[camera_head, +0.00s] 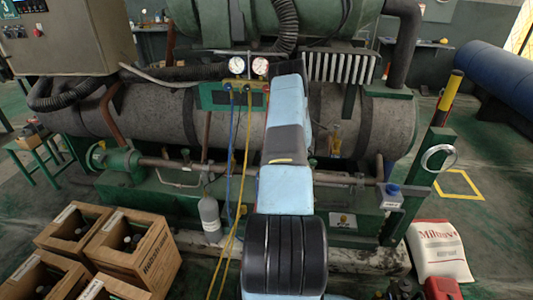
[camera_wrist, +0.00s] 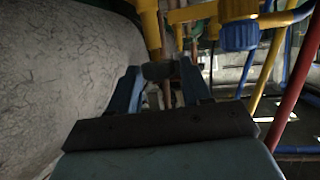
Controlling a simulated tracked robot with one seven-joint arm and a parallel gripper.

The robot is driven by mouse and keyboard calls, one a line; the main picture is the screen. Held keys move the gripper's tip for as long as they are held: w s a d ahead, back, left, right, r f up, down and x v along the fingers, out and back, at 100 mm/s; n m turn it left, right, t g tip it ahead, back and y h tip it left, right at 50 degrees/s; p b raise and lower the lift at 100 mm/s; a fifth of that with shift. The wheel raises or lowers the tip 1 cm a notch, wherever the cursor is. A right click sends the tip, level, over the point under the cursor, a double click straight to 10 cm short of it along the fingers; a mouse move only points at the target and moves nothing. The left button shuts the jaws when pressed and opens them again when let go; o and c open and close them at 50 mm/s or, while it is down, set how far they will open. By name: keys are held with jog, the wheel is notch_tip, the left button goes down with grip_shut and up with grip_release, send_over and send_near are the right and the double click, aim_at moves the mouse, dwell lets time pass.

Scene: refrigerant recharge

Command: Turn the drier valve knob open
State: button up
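In the wrist view the two blue fingers of my gripper (camera_wrist: 158,78) stand apart. A dark rounded piece (camera_wrist: 157,71) sits between their tips, just below a yellow upright pipe or stem (camera_wrist: 150,28). It may be the drier valve knob, but I cannot be sure. I see no clear grip on it, and contact with the fingers is hard to judge. A blue ribbed knob (camera_wrist: 238,36) on yellow fittings (camera_wrist: 200,12) is to the upper right, apart from the fingers. In the head view my arm hides the gripper and whatever is in front of it.
A large grey cylinder (camera_wrist: 60,70) is close on the left in the wrist view. Yellow, blue and red hoses hang at the right, the red one (camera_wrist: 293,90) nearest.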

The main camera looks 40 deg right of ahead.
jog(key=shift+o, duration=1)
jog(key=shift+d, duration=0.1)
jog(key=shift+s, duration=0.15)
jog(key=v, duration=0.7)
jog(key=shift+r, duration=0.15)
